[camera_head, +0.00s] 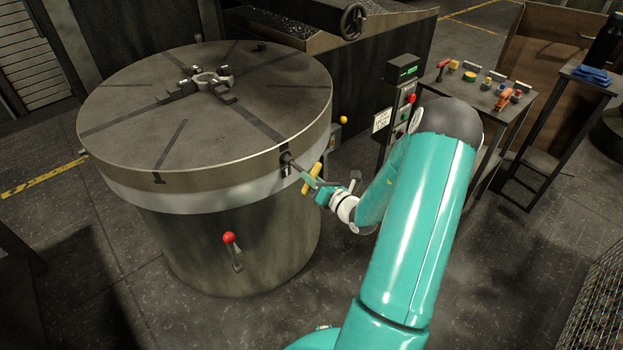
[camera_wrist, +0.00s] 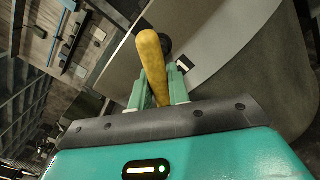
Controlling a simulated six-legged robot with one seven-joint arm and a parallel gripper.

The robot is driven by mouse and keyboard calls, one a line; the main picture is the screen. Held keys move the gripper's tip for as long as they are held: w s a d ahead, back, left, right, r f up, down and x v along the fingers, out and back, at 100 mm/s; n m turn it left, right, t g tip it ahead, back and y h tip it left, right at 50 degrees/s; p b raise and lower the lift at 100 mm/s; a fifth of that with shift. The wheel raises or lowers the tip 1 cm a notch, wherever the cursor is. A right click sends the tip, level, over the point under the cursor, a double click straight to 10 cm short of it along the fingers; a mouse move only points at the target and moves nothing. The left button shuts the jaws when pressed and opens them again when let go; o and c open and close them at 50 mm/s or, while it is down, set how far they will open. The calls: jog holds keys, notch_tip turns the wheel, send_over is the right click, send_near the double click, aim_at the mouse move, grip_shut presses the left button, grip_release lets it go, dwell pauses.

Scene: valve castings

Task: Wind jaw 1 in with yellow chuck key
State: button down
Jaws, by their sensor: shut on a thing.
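The yellow-handled chuck key (camera_head: 312,176) is at the right side of the round chuck table (camera_head: 205,118), its dark shaft reaching to a socket in the rim. In the wrist view the yellow handle (camera_wrist: 152,68) stands between the fingers of my gripper (camera_wrist: 160,88). My gripper (camera_head: 318,184) is shut on the key, beside the rim. How deep the key's tip sits in the socket is hidden. A ring-shaped casting (camera_head: 206,80) lies at the middle of the table, with dark jaws (camera_head: 222,97) around it. I cannot tell which jaw is jaw 1.
A red-knobbed lever (camera_head: 230,240) stands out from the chuck's base. A control post (camera_head: 400,95) with a red button is behind my arm. A bench (camera_head: 485,100) with small tools is at the right. Open floor lies at the front left.

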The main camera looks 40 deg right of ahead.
jog(key=shift+m, duration=0.5)
jog(key=shift+n, duration=0.7)
jog(key=m, duration=0.4)
